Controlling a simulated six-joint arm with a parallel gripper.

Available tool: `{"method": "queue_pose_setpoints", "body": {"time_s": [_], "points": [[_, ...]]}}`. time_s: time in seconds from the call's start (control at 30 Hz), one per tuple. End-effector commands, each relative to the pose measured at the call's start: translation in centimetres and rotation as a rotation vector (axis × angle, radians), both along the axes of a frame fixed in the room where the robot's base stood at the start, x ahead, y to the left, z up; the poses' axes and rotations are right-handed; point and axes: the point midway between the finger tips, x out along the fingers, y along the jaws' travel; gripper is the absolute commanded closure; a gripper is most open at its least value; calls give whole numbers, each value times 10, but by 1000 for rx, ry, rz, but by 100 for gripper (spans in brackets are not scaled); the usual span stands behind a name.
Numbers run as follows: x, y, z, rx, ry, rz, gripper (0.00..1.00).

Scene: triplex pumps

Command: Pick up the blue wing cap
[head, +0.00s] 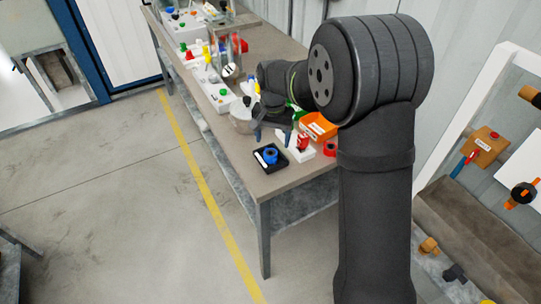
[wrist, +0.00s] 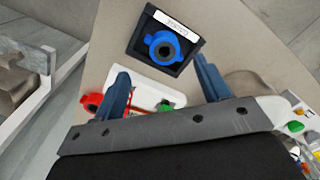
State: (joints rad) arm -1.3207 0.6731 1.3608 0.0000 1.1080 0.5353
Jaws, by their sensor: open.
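The blue wing cap (wrist: 176,39) sits in a small black tray (wrist: 189,64) with a white label along one side. The cap has a dark round centre. In the head view the cap (head: 270,156) and black tray (head: 257,163) are near the front corner of the workbench. My gripper (wrist: 161,67) is open and empty, with its two blue fingers apart. In the wrist view the cap lies beyond the fingertips, between their lines. In the head view my arm partly hides the gripper.
A white holder (head: 300,153) with a red part stands right beside the black tray. An orange bin (head: 318,126) is behind it. Pump units with coloured caps (head: 222,92) line the workbench (head: 290,181) farther back. The bench edge is close to the tray.

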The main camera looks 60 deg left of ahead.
Motion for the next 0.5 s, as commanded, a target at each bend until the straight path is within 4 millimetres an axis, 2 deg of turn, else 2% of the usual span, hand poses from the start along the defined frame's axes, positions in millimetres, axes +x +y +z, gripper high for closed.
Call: {"method": "queue_pose_setpoints", "body": {"time_s": [0.17, 0.5], "points": [[-1, 1, -9, 0, 0, 0, 31], [-4, 4, -53, -2, 1, 0, 31]]}}
